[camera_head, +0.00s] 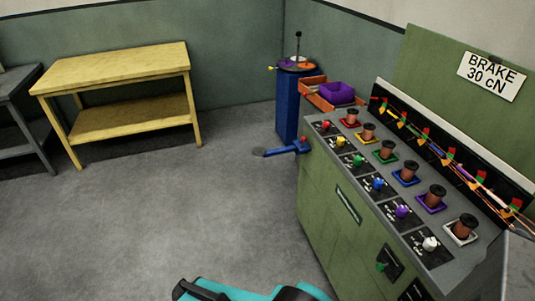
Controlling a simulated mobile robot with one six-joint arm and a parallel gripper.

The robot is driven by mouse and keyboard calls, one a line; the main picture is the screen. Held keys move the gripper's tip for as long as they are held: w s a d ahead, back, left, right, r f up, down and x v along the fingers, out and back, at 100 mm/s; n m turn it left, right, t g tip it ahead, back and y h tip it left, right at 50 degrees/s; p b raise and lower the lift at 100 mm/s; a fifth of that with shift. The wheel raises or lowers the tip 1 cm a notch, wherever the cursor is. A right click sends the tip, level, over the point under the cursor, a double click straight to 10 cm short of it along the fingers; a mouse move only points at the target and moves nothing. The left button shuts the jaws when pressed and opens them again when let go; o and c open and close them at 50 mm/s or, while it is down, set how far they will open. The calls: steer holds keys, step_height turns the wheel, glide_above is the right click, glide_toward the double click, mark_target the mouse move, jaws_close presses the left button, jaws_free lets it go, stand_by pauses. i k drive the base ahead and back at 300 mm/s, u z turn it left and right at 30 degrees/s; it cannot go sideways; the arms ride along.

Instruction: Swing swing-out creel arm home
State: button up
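The swing-out creel arm appears to be the blue arm (284,149) at the far left corner of the green machine. It sticks out to the left over the floor, away from the machine, with a grey round end (259,152). A small red knob (304,139) sits near its machine end. Nothing is seen touching the arm. Teal and black parts of my own body show at the bottom edge, well below and in front of the arm. I see no gripper fingers.
The green machine (326,220) fills the right side, with several spools and coloured knobs on top. A blue pedestal (290,108) stands behind the arm. An orange tray (312,99) holds a purple bin (338,92). A yellow table (120,75) stands back left. The middle floor is clear.

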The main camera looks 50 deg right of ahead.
mark_target(257, 152)
steer(key=z, duration=0.05)
steer(key=i, duration=3.75)
steer(key=z, duration=4.55)
steer(key=i, duration=0.1)
steer(key=u, duration=2.95)
